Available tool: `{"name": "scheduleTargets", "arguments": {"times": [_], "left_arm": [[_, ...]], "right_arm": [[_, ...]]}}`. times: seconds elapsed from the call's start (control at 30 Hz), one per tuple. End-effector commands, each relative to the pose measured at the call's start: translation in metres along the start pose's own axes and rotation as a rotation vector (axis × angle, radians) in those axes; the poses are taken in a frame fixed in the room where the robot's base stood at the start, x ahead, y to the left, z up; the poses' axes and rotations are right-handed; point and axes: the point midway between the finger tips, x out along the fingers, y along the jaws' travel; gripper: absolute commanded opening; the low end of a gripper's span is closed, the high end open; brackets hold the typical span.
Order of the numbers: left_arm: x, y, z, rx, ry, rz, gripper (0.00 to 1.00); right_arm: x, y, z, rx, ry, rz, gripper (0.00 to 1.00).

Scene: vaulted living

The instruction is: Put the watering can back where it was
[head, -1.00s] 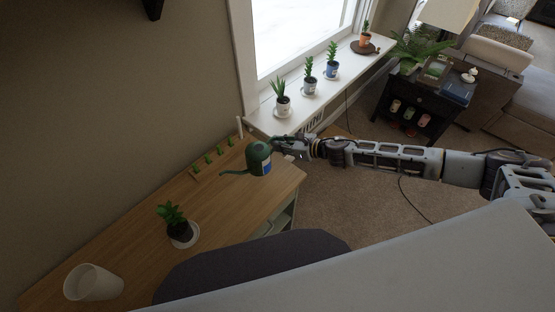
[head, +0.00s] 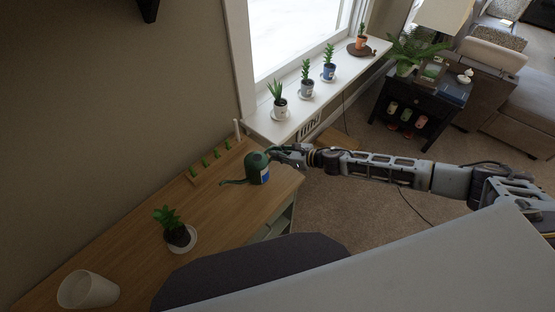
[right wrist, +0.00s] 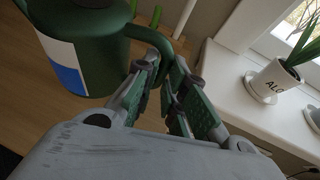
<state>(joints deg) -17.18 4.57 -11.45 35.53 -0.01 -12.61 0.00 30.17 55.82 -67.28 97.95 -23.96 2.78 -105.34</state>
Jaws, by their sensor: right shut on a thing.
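The green watering can (head: 257,165), with a white and blue label, is at the right end of the wooden table, upright, its spout pointing left in the head view. In the right wrist view the can (right wrist: 95,45) fills the upper left, close to the fingers. My right gripper (head: 277,153) reaches in from the right and is shut on the can's handle; the fingers also show in the right wrist view (right wrist: 165,85). The can's base looks at or just above the tabletop; I cannot tell whether it touches. My left gripper is not in view.
The wooden table (head: 130,240) also bears a potted plant (head: 178,232) on a saucer, a white cup (head: 88,289) and a small rack with green pieces (head: 208,162). Potted plants stand on the white windowsill (head: 300,113). A dark chair (head: 250,270) is at the table's front.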

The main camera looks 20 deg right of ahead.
Motion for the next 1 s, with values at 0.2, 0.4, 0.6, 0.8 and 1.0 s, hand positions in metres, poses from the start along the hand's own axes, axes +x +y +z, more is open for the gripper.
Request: {"name": "scheduleTargets", "arguments": {"times": [0.2,0.4,0.6,0.8,1.0], "left_arm": [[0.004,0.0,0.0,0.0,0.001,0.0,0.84],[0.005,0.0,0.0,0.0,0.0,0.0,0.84],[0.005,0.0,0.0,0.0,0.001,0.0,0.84],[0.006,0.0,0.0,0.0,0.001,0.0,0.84],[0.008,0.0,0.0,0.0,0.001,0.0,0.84]], "right_arm": [[0.008,0.001,-0.018,0.005,-0.001,0.001,0.0],[0.014,0.001,-0.031,0.003,-0.002,0.0,0.0],[0.014,0.001,-0.032,0.002,-0.003,0.0,0.0],[0.015,0.001,-0.033,0.002,-0.003,0.0,0.0],[0.015,0.002,-0.037,0.001,0.0,0.0,0.2]]}}
